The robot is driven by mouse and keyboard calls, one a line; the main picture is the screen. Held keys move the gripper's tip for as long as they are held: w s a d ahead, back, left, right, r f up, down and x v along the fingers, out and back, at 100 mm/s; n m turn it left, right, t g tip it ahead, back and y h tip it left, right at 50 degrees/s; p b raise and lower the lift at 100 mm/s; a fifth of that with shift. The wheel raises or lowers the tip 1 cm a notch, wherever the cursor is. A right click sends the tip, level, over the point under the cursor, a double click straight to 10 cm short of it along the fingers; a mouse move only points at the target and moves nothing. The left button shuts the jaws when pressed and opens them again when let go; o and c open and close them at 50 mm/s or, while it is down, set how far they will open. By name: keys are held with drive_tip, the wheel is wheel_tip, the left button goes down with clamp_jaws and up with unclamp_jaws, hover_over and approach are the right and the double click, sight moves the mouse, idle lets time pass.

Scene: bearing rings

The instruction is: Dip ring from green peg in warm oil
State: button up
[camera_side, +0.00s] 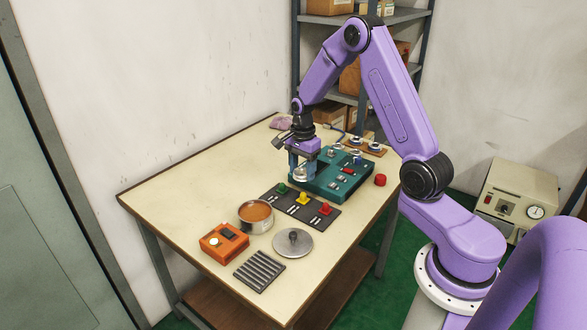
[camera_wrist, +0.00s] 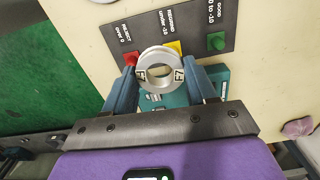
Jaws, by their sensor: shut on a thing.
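My gripper (camera_side: 302,169) is shut on a metal ring (camera_side: 301,175), held in the air by the front left part of the teal machine. In the wrist view the ring (camera_wrist: 160,56) sits between both fingers (camera_wrist: 160,74), its hole facing the camera. The green peg (camera_side: 282,188) stands bare on a dark labelled board, beside the yellow peg (camera_side: 303,198) and red peg (camera_side: 325,209). The green peg also shows in the wrist view (camera_wrist: 216,41). A round metal pan of orange-brown oil (camera_side: 256,213) stands open on the table, in front of the board.
A round lid with a knob (camera_side: 293,243), an orange box (camera_side: 224,243) and a ribbed grey block (camera_side: 259,270) lie around the pan. The teal machine (camera_side: 345,188) and a red button (camera_side: 380,180) stand to the right. The table's left side (camera_side: 190,185) is clear.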

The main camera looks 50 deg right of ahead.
drive_tip(key=shift+s+a+r, duration=0.2)
drive_tip(key=shift+s+r, duration=0.1)
drive_tip(key=shift+s, duration=0.25)
drive_tip(key=shift+s+a+r, duration=0.2)
drive_tip(key=shift+s+r, duration=0.05)
drive_tip(key=shift+s, duration=0.3)
drive_tip(key=shift+w+a+f, duration=1.25)
drive_tip(key=shift+w+a, duration=0.4)
drive_tip(key=shift+a, duration=0.4)
drive_tip(key=shift+w+a+f, duration=1.3)
drive_tip(key=shift+w+a, duration=0.3)
drive_tip(key=shift+a, duration=0.5)
drive_tip(key=shift+w+a+f, duration=1.25)
drive_tip(key=shift+w+a, duration=0.4)
drive_tip(key=shift+a, duration=0.4)
drive_tip(key=shift+f, duration=2.75)
